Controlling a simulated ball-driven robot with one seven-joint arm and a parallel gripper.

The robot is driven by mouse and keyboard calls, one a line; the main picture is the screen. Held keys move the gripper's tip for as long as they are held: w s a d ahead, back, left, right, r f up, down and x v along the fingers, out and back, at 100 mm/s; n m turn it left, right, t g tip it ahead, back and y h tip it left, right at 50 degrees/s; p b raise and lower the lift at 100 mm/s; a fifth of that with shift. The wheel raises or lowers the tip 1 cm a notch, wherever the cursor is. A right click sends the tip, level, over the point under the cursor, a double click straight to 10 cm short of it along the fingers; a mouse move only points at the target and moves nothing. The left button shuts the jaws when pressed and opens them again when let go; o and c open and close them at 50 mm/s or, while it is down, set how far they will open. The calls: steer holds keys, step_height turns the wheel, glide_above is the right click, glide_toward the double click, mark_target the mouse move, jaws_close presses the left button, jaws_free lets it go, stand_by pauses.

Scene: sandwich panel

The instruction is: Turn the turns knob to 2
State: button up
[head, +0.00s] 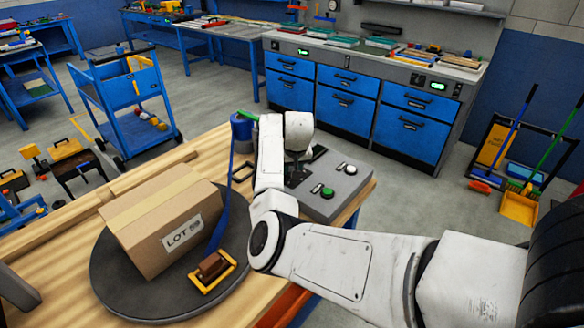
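A grey control panel (345,187) sits on the right end of the wooden workbench. My white arm reaches over the panel's left part. My gripper (295,173) points down there, close to the panel's top. Its fingers are small, dark and partly covered by my arm, so I cannot tell whether they are open or touch anything. I cannot make out the turns knob or its numbers; that part of the panel is hidden behind my arm and gripper.
A cardboard box (165,225) labelled LOT stands on a dark round turntable (125,298), left of my arm. A blue strap (228,185) and an orange-brown tool (212,270) are beside it. Blue cabinets (345,100) stand behind, across open floor.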

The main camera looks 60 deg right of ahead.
steer(key=shift+r+n+p, duration=0.1)
steer(key=shift+n+p, duration=0.2)
steer(key=shift+p, duration=0.1)
steer(key=shift+s+d+n+t+y+p, duration=0.15)
steer(key=shift+n+t+y+p, duration=0.2)
steer(key=shift+n+p, duration=0.55)
steer(key=n+y+p, duration=0.1)
steer(key=n, duration=0.1)
steer(key=shift+n+t, duration=0.25)
steer(key=shift+n, duration=0.15)
steer(key=n+y, duration=0.1)
steer(key=n, duration=0.2)
steer(key=shift+d, duration=0.1)
steer(key=shift+n+t+y+b, duration=0.3)
steer(key=shift+n+y, duration=0.45)
steer(key=shift+n, duration=1.05)
steer(key=o, duration=1)
